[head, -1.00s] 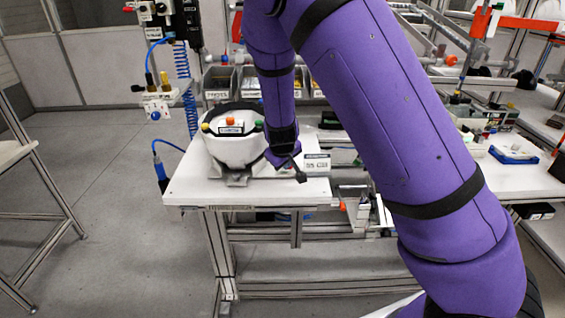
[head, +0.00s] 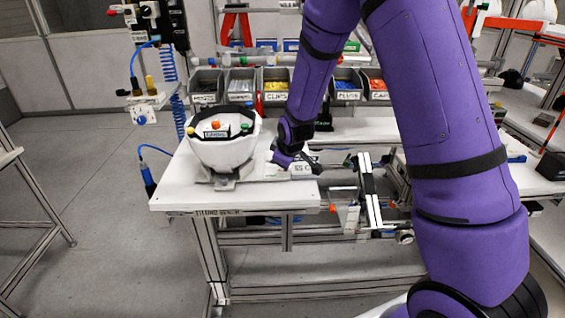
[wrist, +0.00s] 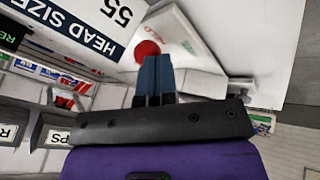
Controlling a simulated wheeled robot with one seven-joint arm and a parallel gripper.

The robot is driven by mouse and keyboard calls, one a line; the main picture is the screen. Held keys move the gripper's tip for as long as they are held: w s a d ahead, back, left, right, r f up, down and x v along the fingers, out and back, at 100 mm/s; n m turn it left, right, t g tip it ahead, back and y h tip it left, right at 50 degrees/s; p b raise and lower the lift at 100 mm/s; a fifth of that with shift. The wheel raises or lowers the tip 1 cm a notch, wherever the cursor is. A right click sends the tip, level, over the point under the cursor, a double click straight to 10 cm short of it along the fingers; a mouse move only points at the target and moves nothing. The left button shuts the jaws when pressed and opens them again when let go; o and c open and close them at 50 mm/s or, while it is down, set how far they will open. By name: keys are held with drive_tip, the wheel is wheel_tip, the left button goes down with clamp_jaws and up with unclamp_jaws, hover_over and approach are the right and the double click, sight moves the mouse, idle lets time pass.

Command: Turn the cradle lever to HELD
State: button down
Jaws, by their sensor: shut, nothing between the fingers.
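The white helmet shell (head: 222,152) sits open side up in a grey cradle (head: 224,181) on the white bench, left of my arm. In the wrist view a round red knob (wrist: 147,49), apparently the cradle lever's, lies just beyond my fingertips on a pale base. Red lettering beside it is too blurred to read. My gripper (wrist: 154,62) is shut and empty, its blue-grey fingers together. They overlap the knob's lower edge in the picture; I cannot tell whether they touch it. The lever's arm and setting cannot be made out. In the head view my gripper (head: 283,160) is right of the cradle.
A HEAD SIZE 55 sign (wrist: 82,25) stands close to my fingers in the wrist view. Labelled parts bins (head: 274,84) line the back. A blue coiled hose (head: 173,85) hangs at the left. The bench's front left (head: 180,196) is clear.

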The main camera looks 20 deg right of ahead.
drive_tip(key=shift+w+d, duration=0.15)
drive_tip(key=shift+d, duration=0.2)
idle(0.6)
